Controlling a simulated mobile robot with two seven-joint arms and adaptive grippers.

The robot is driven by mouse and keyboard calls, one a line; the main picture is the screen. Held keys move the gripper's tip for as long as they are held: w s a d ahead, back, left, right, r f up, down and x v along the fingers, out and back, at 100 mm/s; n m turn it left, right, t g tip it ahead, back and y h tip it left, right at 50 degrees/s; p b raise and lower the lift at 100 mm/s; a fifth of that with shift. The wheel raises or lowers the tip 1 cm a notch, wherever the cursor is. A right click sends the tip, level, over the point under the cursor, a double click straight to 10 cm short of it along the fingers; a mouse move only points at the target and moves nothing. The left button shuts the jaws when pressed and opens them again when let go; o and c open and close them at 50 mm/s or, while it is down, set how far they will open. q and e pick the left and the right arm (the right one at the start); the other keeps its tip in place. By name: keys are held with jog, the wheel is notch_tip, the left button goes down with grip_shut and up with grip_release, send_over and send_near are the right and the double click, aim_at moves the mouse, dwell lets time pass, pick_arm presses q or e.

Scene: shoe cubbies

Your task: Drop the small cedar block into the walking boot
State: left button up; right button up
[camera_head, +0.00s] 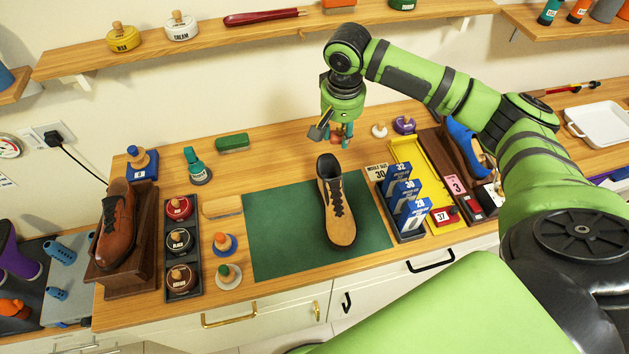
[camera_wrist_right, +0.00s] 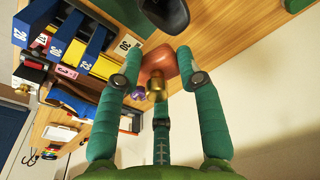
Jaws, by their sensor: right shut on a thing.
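The tan walking boot (camera_head: 338,205) with dark laces stands upright on the green mat, its toe toward me. In the right wrist view, its dark opening (camera_wrist_right: 166,14) shows at the top edge. My right gripper (camera_head: 342,143) is above and just behind the boot's collar, apart from it. Its teal fingers (camera_wrist_right: 158,75) are shut on the reddish-brown cedar block (camera_wrist_right: 157,62), seen in the right wrist view. In the head view the fingers mostly hide the block. My left gripper is not in view.
The green mat (camera_head: 280,240) is clear beside the boot. Blue numbered cards (camera_head: 402,195) and a yellow tray (camera_head: 412,155) stand to the right. Polish tins (camera_head: 180,240), brushes and a brown shoe (camera_head: 115,230) on a stand are to the left. A shelf (camera_head: 230,42) runs behind.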

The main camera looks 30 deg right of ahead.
aim_at(341, 129)
jog(key=f, duration=0.3)
jog(key=shift+d+f, duration=0.2)
jog(key=shift+f, duration=0.2)
jog(key=shift+a+f, duration=0.1)
jog(key=shift+f, duration=0.95)
jog(key=o, duration=1.1)
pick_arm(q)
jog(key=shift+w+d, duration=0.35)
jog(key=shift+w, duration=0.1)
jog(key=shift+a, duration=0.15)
pick_arm(e)
jog(key=shift+r, duration=0.1)
jog(key=r, duration=0.4)
jog(key=s+r, duration=0.1)
jog(key=r, duration=0.6)
jog(key=shift+s+a+r, duration=0.15)
jog(key=shift+a+r, duration=0.2)
jog(key=shift+r, duration=0.05)
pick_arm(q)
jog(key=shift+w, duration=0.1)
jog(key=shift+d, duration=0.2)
